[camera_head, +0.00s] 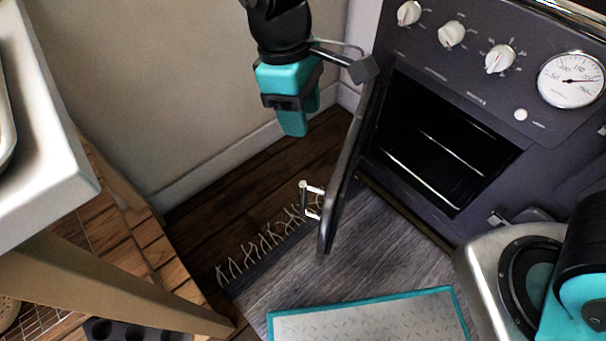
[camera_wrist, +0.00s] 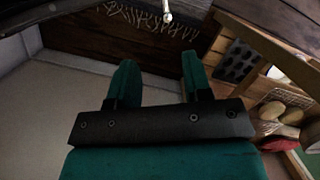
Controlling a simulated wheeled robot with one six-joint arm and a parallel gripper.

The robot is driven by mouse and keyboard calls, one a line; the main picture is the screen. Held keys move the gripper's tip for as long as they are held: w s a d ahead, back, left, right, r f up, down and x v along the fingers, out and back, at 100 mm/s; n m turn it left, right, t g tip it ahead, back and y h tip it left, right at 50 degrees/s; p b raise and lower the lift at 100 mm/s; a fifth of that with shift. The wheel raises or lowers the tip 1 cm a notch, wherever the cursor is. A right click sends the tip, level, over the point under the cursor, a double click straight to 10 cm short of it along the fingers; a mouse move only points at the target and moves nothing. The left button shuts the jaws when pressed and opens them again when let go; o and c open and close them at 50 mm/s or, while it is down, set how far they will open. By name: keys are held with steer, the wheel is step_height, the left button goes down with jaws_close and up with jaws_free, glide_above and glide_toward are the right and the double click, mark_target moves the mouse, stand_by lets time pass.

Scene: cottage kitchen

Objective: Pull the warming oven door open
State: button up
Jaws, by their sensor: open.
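The warming oven door (camera_head: 348,170) stands wide open, swung out from the dark stove. Its pale bar handle (camera_head: 311,198) is on the door's left face, near its free edge. The oven cavity (camera_head: 445,140) is exposed, with a wire rack inside. My gripper (camera_head: 293,122) is open and empty, to the left of the door, above and apart from the handle. In the wrist view, the two teal fingers (camera_wrist: 158,72) are spread with nothing between them. The handle's end (camera_wrist: 167,16) shows beyond them at the top edge.
A white-topped wooden table (camera_head: 60,170) stands at the left. A pale wall (camera_head: 190,80) is close behind my gripper. A fringed grey rug (camera_head: 265,270) lies on the wood floor below the door. The wrist view shows shelves (camera_wrist: 235,35) holding a dark muffin tin (camera_wrist: 238,62).

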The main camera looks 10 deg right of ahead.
mark_target(303, 192)
steer(key=a+f+n+h+p, duration=0.2)
steer(key=a+f, duration=0.2)
steer(key=a, duration=0.2)
steer(key=b+x, duration=0.2)
steer(key=x, duration=0.6)
steer(key=b+x, duration=0.3)
steer(key=x, duration=0.6)
steer(key=shift+w+d+f, duration=0.15)
steer(key=shift+d+f, duration=0.1)
steer(key=shift+d, duration=0.1)
jaws_close()
